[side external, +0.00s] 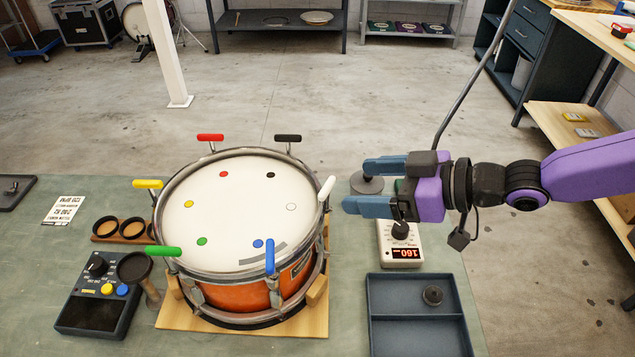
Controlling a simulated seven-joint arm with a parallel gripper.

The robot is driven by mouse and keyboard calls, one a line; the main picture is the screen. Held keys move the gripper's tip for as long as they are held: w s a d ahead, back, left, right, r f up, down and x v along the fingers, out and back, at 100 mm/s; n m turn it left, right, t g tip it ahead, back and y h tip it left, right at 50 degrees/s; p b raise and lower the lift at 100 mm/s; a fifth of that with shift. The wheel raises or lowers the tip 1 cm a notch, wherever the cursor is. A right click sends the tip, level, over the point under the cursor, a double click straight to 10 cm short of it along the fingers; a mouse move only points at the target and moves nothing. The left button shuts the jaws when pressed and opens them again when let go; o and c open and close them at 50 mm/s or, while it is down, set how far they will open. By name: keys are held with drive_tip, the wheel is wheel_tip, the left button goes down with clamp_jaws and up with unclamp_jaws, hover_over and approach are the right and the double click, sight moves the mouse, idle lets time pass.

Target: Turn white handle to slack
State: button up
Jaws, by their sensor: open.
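The white handle (326,188) sits on a tuning rod at the right side of the drum's rim, tilted slightly. The drum (230,212) has a white head, an orange shell and several colored handles around its rim. A white-ringed dot (291,207) on the head lies near the white handle. My gripper (354,186) is just right of the white handle, pointing left with its blue fingers apart. A gap shows between the fingertips and the handle, and nothing is seen held between them.
The blue handle (270,257) stands at the front right of the rim, the black one (288,138) at the back. A meter reading 160 (400,254) and a dark tray (418,321) lie right of the drum.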

sight(329, 185)
drive_tip(key=x, duration=0.9)
drive_tip(key=shift+a+f, duration=0.15)
drive_tip(key=shift+a, duration=0.05)
drive_tip(key=c, duration=1)
